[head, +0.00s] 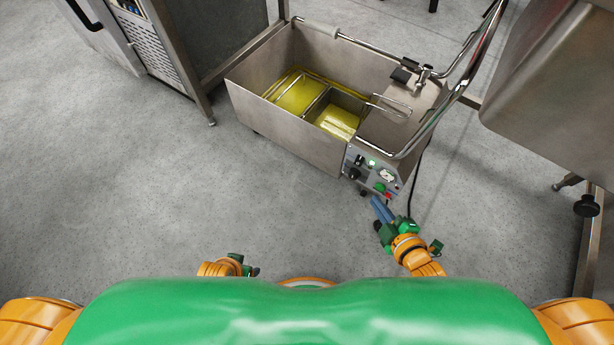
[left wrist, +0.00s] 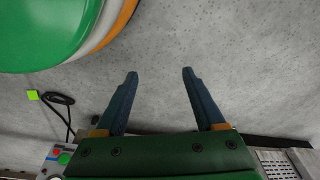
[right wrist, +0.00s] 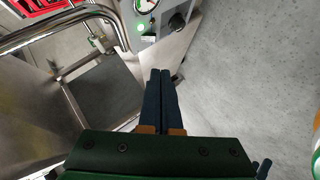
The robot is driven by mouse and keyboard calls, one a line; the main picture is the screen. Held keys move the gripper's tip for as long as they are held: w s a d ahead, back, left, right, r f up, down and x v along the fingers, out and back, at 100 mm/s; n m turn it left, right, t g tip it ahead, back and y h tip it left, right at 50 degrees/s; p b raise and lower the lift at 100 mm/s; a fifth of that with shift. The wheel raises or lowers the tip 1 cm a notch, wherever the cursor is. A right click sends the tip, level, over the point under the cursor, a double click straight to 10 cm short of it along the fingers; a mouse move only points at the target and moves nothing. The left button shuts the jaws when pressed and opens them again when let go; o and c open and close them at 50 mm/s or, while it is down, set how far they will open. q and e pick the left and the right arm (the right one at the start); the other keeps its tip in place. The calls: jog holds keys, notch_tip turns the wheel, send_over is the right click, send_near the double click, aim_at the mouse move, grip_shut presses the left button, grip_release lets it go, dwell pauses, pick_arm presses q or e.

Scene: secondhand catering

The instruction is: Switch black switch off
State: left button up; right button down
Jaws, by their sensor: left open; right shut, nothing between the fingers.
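The steel fryer (head: 320,140) has a control panel (head: 375,177) on its front end. The panel carries black controls (head: 359,160), a lit green lamp (head: 371,163), a dial, a green button (head: 380,187) and a red one (head: 388,195). I cannot tell which black control is the switch or its position. The right wrist view shows a black knob (right wrist: 177,22) beyond the fingertips. My right gripper (head: 376,199) is shut and empty, just in front of the panel's lower edge; contact is unclear. My left gripper (left wrist: 160,72) is open and empty over the floor, away from the panel.
Yellow oil and baskets (head: 338,122) fill the fryer's tank. A bent steel rail (head: 470,65) rises over its right side. A black cable (head: 415,180) runs down beside the panel. A steel unit (head: 560,90) stands right. The floor (head: 150,190) at left is clear.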

pick_arm(q)
notch_tip(320, 180, up, 10)
jog(key=w+r+t+b, duration=0.1)
jog(key=w+b, duration=0.1)
jog(key=b, duration=0.4)
pick_arm(e)
jog(key=b, duration=0.1)
send_near(360, 160)
notch_tip(360, 160, down, 4)
jog(key=w+a, duration=0.3)
pick_arm(q)
jog(key=w+d+r+t+h+b, duration=0.1)
jog(key=w+d+r+t+h, duration=0.2)
jog(key=w+r+t, duration=0.8)
jog(key=shift+w+d+r+m+t, duration=0.35)
jog(key=shift+w+d+r, duration=0.7)
jog(key=shift+w, duration=0.9)
pick_arm(e)
jog(key=shift+w+d+f+n, duration=0.2)
jog(key=shift+w+d+n, duration=0.2)
jog(key=shift+w+d, duration=0.1)
